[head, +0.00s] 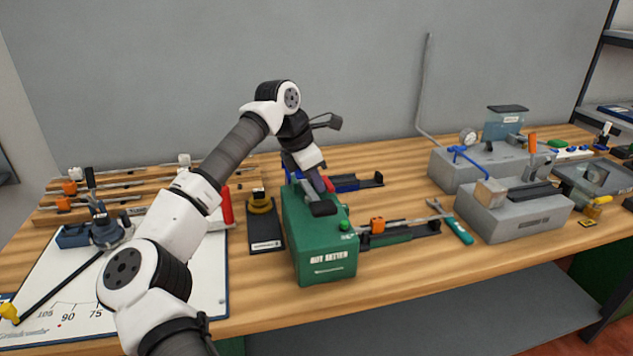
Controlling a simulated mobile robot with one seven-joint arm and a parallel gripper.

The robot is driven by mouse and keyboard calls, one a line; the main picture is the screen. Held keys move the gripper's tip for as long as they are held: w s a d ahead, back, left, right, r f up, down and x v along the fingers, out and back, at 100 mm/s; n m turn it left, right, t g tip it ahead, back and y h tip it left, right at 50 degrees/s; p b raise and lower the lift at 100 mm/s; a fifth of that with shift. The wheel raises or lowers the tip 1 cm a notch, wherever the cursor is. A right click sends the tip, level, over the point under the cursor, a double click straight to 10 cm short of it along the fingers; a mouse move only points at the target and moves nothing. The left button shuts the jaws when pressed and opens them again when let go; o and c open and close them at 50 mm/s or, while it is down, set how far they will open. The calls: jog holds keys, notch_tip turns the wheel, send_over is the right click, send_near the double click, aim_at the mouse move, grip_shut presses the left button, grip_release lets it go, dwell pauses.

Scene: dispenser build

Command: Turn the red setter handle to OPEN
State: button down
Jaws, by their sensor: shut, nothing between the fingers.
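The green setter box (318,240), with white lettering ending in "SETTER" on its front, stands on the bench near the middle of the head view. My gripper (321,206) is over the top of this box, pointing down, and is shut with nothing held. A small patch of red (329,184) shows right beside my gripper, at the back of the box. It may be part of the red setter handle, but my gripper and wrist hide most of that area. I cannot tell the handle's position or whether my gripper touches it. A green button (344,226) is at the box's right side.
An orange block on a dark rail (400,232) extends right of the box. A teal-handled wrench (455,225) and grey machines (515,212) lie farther right. Bench front is clear.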

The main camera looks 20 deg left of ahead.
jog(key=shift+d+n+b, duration=0.2)
jog(key=shift+n+b, duration=0.4)
jog(key=n+b, duration=0.1)
jog(key=d+n+y+b, duration=0.1)
jog(key=shift+f+n+t, duration=0.2)
jog(key=shift+n+t, duration=0.1)
jog(key=shift+t, duration=0.1)
jog(key=n+b, duration=0.1)
jog(key=d+n+y+b, duration=0.1)
jog(key=shift+w+r+n, duration=0.1)
jog(key=shift+w+n, duration=0.15)
jog(key=shift+n, duration=0.05)
jog(key=shift+w+d+r+b, duration=0.1)
jog(key=shift+w+d+b, duration=0.3)
jog(key=shift+d, duration=0.15)
jog(key=shift+w+d, duration=0.4)
jog(key=shift+w, duration=0.2)
jog(key=shift+a, duration=0.15)
jog(key=shift+w+a+p, duration=0.1)
jog(key=shift+a+p, duration=0.5)
jog(key=shift+a, duration=0.1)
jog(key=shift+r, duration=0.1)
